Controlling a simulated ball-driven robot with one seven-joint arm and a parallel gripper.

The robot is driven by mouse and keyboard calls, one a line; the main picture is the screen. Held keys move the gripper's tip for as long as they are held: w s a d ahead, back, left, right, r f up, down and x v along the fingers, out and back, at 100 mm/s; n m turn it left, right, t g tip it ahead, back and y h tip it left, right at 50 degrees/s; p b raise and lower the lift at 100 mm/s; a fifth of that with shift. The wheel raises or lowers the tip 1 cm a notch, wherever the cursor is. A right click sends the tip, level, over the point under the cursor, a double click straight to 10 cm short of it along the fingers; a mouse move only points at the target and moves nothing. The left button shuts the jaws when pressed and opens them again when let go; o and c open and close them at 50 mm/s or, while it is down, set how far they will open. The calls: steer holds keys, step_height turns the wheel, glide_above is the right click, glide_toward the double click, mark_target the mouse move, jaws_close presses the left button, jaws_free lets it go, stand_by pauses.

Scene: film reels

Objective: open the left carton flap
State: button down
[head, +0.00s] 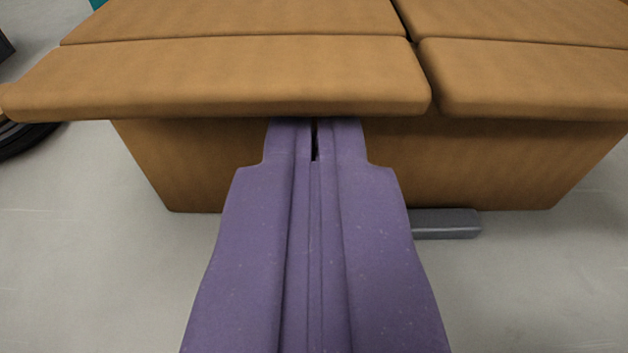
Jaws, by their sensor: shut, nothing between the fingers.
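The carton (490,165) is a brown box that fills the upper part of the head view. Its left flap (220,78) lies closed across the top left, and its front edge sticks out past the carton's front wall. The right flap (530,75) lies beside it, with a narrow dark gap between the two. My purple gripper (315,130) is shut and empty. It points at the front wall, with its tips at the lower front edge of the left flap, near the flap's right part. The very ends of the fingers are hidden under the flap edge.
A grey bar (446,223) lies on the floor at the carton's foot, right of my gripper. A dark round object (25,138) is partly in view at the far left, below the left flap's corner. The pale floor (540,285) in front is clear.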

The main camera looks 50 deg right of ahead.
steer(key=shift+s+a, duration=0.1)
steer(key=shift+a, duration=0.05)
steer(key=shift+r, duration=0.1)
steer(key=r+p, duration=0.3)
steer(key=shift+w+a, duration=0.2)
steer(key=shift+w, duration=0.05)
stand_by(0.4)
steer(key=shift+w+a+r+p, duration=0.2)
steer(key=shift+w+r+p, duration=0.05)
steer(key=shift+r+p, duration=0.15)
steer(key=shift+w+a+r+p, duration=0.2)
steer(key=shift+r+p, duration=0.1)
steer(key=shift+r, duration=0.1)
